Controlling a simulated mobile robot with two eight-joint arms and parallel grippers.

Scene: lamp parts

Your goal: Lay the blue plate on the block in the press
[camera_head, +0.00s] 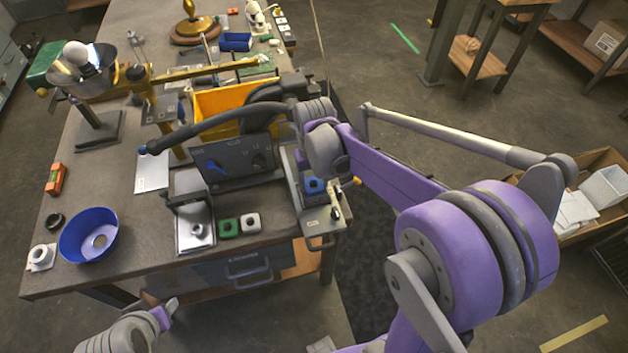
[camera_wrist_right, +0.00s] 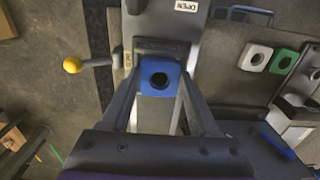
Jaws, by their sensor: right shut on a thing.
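The blue plate (camera_head: 314,186), with a dark round hole, is at the press at the table's right edge. In the right wrist view the blue plate (camera_wrist_right: 174,72) lies between the two fingers of my right gripper (camera_wrist_right: 160,78), which is shut on it. The press (camera_wrist_right: 161,20) has a dark opening just beyond the plate and an "OPEN" label. A pale grey surface shows below the plate; I cannot tell if it is the block, or if the plate touches it. My left gripper (camera_head: 168,308) is low at the left, seen small, its jaws unclear.
A lever with a yellow knob (camera_wrist_right: 72,65) sticks out beside the press. A dark control box (camera_head: 235,160) and a yellow bin (camera_head: 225,103) stand left of it. Green (camera_head: 229,228) and white (camera_head: 251,223) pieces lie nearby. A blue bowl (camera_head: 75,248) sits at the front left.

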